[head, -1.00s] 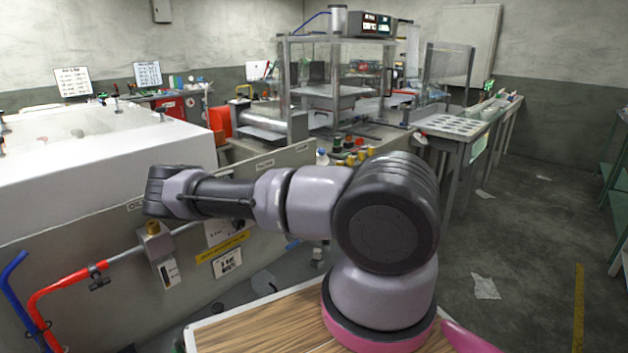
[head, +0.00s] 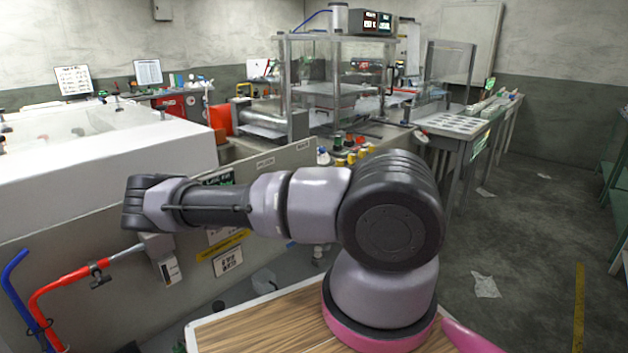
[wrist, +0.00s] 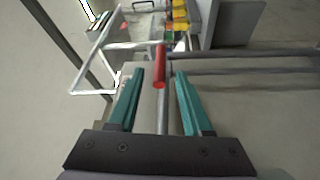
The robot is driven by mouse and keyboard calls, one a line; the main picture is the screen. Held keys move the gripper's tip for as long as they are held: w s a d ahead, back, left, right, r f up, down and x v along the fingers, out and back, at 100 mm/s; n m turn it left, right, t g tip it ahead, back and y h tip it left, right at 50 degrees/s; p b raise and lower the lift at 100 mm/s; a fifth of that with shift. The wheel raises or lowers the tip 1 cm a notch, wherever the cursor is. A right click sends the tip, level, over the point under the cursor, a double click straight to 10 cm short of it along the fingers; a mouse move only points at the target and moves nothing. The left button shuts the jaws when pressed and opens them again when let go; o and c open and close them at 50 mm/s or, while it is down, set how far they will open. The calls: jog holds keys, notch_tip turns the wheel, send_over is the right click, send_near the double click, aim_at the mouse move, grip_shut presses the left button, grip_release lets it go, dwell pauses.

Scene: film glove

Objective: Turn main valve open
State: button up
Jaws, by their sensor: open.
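In the wrist view a red-tipped lever (wrist: 160,66) on a thin grey rod lies between the two teal fingers of my gripper (wrist: 160,73). The fingers are apart, with a visible gap on both sides of the lever. I take the lever for the main valve's handle, but no label on it can be read. In the head view my arm reaches left along the front panel (head: 280,172), and my gripper is hidden behind its end. A grey box (head: 160,260) on a pipe shows just below the arm's end.
A red pipe (head: 62,280) and a blue hose (head: 15,270) stand at the left. A white tank (head: 100,160) is behind the arm. A wooden tabletop (head: 240,325) lies in front. The floor at the right is mostly clear, with scraps of paper.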

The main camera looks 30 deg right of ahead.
jog(key=shift+v, duration=2.65)
